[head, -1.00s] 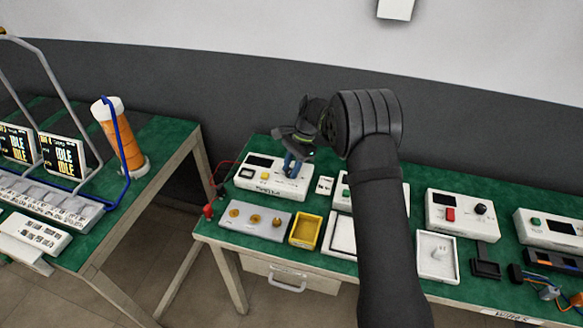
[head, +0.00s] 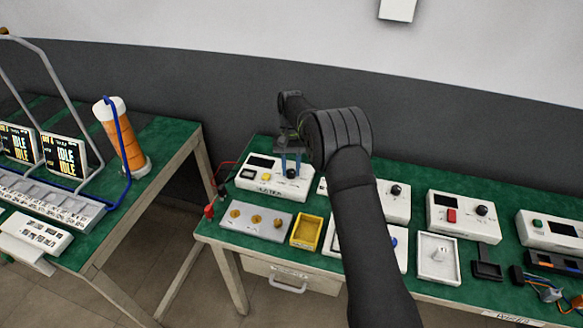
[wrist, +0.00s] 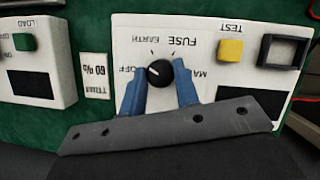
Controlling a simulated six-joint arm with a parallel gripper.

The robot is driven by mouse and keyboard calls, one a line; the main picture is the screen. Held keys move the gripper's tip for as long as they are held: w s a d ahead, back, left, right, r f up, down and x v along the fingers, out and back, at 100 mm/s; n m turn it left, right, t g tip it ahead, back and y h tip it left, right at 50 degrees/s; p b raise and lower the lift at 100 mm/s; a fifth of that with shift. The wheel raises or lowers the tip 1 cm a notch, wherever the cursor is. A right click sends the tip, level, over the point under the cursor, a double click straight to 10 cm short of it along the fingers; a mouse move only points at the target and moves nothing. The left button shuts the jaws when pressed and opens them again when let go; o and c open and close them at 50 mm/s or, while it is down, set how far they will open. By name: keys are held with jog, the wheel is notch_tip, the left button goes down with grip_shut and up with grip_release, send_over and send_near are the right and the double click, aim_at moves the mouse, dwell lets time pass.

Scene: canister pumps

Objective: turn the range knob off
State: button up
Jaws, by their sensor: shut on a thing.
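The range knob (wrist: 160,73) is a round black knob on a white tester (head: 257,187) at the left end of the green bench. It also shows in the head view (head: 292,173). Its small white mark points up and left in the wrist view, towards the OFF and EARTH side; the exact position is hard to tell. Labels OFF, EARTH, FUSE and MA run around it, upside down in that view. My gripper (wrist: 160,86) has its blue fingers on either side of the knob and is shut on it. In the head view my gripper (head: 290,161) reaches down from above.
The yellow TEST button (wrist: 230,50) and a dark square switch (wrist: 284,51) sit beside the knob. Another white tester (wrist: 38,62) with a green button stands close by. A grey plate (head: 250,219) and yellow tray (head: 307,231) lie in front.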

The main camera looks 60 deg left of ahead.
jog(key=n+t, duration=0.2)
jog(key=n, duration=0.3)
jog(key=shift+s+a, duration=0.1)
jog(key=shift+n, duration=0.4)
jog(key=o, duration=1)
jog(key=shift+c, duration=0.2)
jog(key=shift+r, duration=0.1)
jog(key=v, duration=1.1)
jog(key=shift+a+r, duration=0.3)
jog(key=shift+a, duration=0.05)
jog(key=shift+s, duration=0.15)
jog(key=shift+d+x, duration=0.1)
jog(key=shift+x, duration=2.9)
jog(key=shift+d+x, duration=0.15)
jog(key=shift+x, duration=2.85)
